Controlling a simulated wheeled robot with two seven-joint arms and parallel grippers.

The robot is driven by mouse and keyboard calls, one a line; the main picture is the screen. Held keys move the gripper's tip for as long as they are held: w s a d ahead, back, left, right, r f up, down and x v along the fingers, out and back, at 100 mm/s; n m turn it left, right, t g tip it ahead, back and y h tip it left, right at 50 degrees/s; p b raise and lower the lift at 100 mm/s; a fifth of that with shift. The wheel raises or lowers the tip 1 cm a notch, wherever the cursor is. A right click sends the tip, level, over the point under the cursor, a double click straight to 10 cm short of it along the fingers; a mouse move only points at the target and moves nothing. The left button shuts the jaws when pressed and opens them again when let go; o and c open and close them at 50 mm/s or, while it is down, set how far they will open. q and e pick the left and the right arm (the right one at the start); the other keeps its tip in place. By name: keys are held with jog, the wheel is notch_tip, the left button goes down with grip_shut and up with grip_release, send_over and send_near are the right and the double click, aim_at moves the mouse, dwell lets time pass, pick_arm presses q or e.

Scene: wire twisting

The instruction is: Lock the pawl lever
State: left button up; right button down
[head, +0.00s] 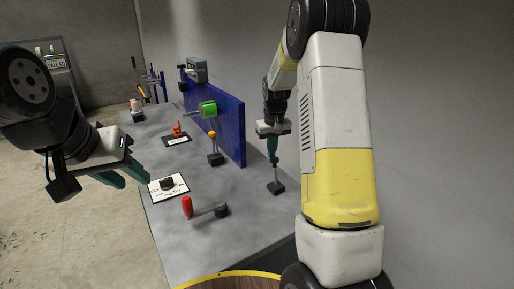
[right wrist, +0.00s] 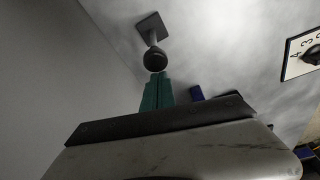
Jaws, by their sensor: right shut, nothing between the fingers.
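No label marks the pawl lever; a short upright lever with a black ball knob (right wrist: 155,59) on a square base (right wrist: 151,24) is closest to my right gripper. Its dark base (head: 276,187) and thin stem show in the head view, on the grey table. My right gripper (head: 273,158) is shut and empty, right above this lever. In the right wrist view its green fingertips (right wrist: 158,76) are right by the ball and partly overlap it; contact cannot be told. My left gripper (head: 136,182) is open and empty, at the table's left edge.
The grey table (head: 244,247) also bears a red-handled crank (head: 187,206), a dial on a white plate (head: 168,184), a yellow-ball lever (head: 212,135) and a red switch (head: 177,131).

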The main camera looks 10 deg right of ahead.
aim_at(277, 158)
jog(key=s+t, duration=0.1)
jog(key=s+d, duration=0.1)
jog(key=s+t, duration=0.1)
jog(key=shift+s+d+r+t+y, duration=0.2)
jog(key=shift+r+t+y, duration=0.1)
jog(key=shift+r+y, duration=0.1)
jog(key=shift+s, duration=0.3)
jog(key=shift+s+d+f, duration=0.2)
jog(key=shift+s+d, duration=0.05)
jog(key=shift+s, duration=0.4)
jog(key=shift+s+d+f, duration=0.15)
jog(key=shift+s+d, duration=0.1)
jog(key=shift+s, duration=0.4)
jog(key=shift+s+d+f, duration=0.2)
jog(key=shift+s+d, duration=0.05)
jog(key=shift+s, duration=0.4)
jog(key=shift+s+d, duration=0.1)
jog(key=w+v, duration=0.1)
jog(key=v, duration=0.7)
jog(key=shift+a+r, duration=0.2)
jog(key=shift+r, duration=0.05)
jog(key=shift+r, duration=0.1)
